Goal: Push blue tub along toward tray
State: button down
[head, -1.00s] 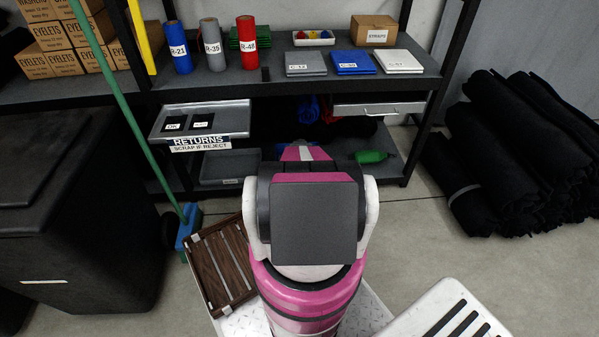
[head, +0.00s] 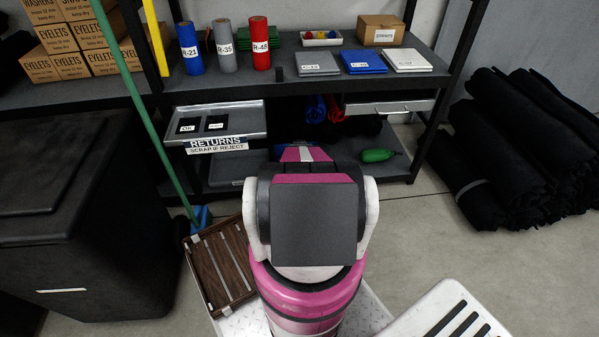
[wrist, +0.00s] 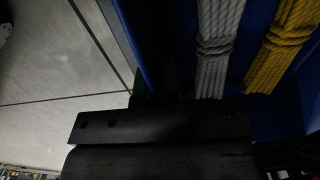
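The blue tub (wrist: 262,105) fills the right of the wrist view, holding a grey rope bundle (wrist: 214,45) and a yellow one (wrist: 292,45). A sliver of blue (head: 281,154), probably this tub, shows behind my arm in the head view. My gripper (wrist: 158,88) is at the tub's near left edge in the wrist view. Its fingers are too dark to tell open from shut or contact from a small gap. My arm hides it in the head view. A grey tray (head: 221,178) lies on the lower shelf, left of my arm and partly hidden.
A grey tray with a RETURNS sign (head: 217,145) hangs above the lower shelf. A green bottle (head: 378,155) lies right of my arm. A black shelf post (head: 425,125) stands farther right. A large black bin (head: 95,240) is close on the left, with a green-handled broom (head: 150,120).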

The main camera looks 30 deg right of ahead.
jog(key=c, duration=1.2)
grip_release()
jog(key=shift+c, duration=0.2)
notch_tip(320, 180, up, 11)
jog(key=shift+f, duration=0.1)
